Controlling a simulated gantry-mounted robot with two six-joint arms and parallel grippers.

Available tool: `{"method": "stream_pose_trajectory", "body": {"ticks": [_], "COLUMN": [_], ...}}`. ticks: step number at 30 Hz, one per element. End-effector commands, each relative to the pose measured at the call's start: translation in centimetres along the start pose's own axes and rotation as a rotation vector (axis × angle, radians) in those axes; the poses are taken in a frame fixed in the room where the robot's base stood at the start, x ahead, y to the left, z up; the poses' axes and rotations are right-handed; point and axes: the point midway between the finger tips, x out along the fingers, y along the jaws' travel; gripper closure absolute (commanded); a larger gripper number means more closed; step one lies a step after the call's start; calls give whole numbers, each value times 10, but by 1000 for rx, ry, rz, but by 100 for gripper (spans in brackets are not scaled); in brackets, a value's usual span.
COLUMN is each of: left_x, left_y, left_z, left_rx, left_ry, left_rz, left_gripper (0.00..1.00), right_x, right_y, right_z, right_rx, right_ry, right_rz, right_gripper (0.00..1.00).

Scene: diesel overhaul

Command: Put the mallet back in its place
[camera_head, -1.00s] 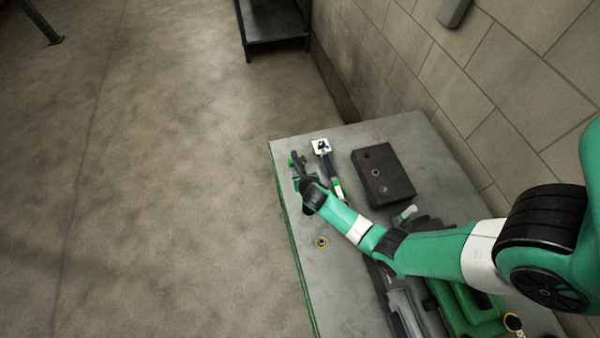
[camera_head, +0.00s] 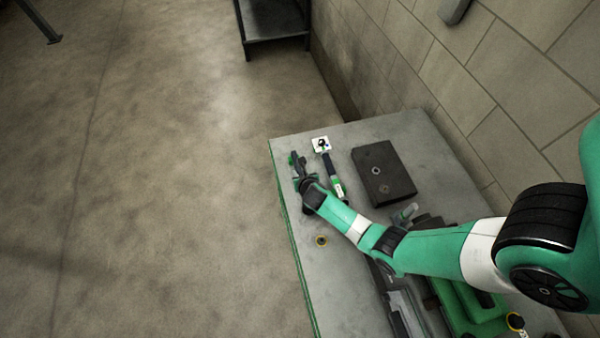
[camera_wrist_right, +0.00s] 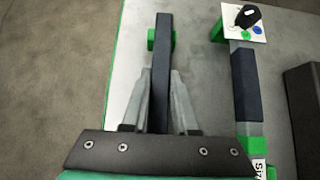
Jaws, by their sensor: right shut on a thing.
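The mallet (camera_wrist_right: 161,72) has a dark handle and a head with green ends, seen at the top of the right wrist view. It also shows in the head view (camera_head: 297,161) near the bench's far left corner. My right gripper (camera_wrist_right: 160,85) is shut on its handle, one grey finger on each side. In the head view the right gripper (camera_head: 302,180) is small and partly hidden by its own wrist. Whether the mallet touches the bench or is just above it, I cannot tell. My left gripper is not in view.
The grey bench (camera_head: 355,137) carries a dark-handled green tool (camera_wrist_right: 244,85) close to the mallet's right, with a white card (camera_wrist_right: 246,22) at its far end. A dark box (camera_head: 383,174) lies farther right. A block wall (camera_head: 440,80) stands behind.

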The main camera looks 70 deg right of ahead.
Motion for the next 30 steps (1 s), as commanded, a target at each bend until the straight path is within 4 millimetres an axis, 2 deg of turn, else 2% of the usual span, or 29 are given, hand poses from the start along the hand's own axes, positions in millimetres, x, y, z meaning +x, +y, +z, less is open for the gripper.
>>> {"method": "stream_pose_trajectory", "body": {"ticks": [5, 6, 11, 12, 22, 26, 30], "left_x": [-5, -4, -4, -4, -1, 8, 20], "left_y": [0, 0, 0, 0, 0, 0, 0], "left_z": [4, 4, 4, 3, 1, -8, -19], "left_rx": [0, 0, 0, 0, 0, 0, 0], "left_ry": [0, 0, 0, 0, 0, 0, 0], "left_rz": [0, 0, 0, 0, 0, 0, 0], "left_gripper": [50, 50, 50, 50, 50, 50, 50], "right_x": [6, 5, 4, 4, -1, -22, -56], "right_y": [0, 0, 0, 0, 0, 0, 0], "right_z": [-5, -4, -4, -4, -5, -2, -2], "right_rx": [1, 1, 1, 1, -1, -1, -2], "right_ry": [-2, -2, -1, -1, 2, 1, 0], "right_rz": [1, 1, 0, 0, 0, 1, 3], "right_gripper": [100, 69, 40, 38, 38, 38, 38]}}
